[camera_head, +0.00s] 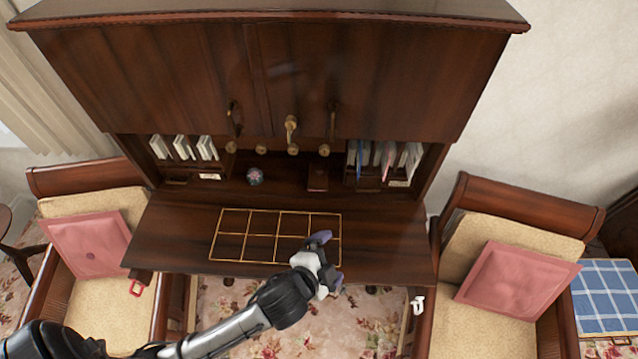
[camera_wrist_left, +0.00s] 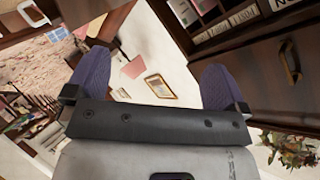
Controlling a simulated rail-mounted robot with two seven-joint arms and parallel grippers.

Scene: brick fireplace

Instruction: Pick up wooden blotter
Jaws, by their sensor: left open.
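A small reddish-brown block (camera_head: 317,178) stands at the back of the desk, in the middle opening below the cabinet doors. It may be the wooden blotter, but it is too small to tell. My left gripper (camera_head: 329,261) is over the front right part of the desktop (camera_head: 180,225), in front of the block and well apart from it. Its two purple fingers are spread and empty. My right gripper is not in view.
A gold-lined grid (camera_head: 277,235) lies on the desktop. A small round patterned object (camera_head: 255,176) sits left of the block. Chairs with pink cushions (camera_head: 90,245) flank the desk. The left desktop is clear.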

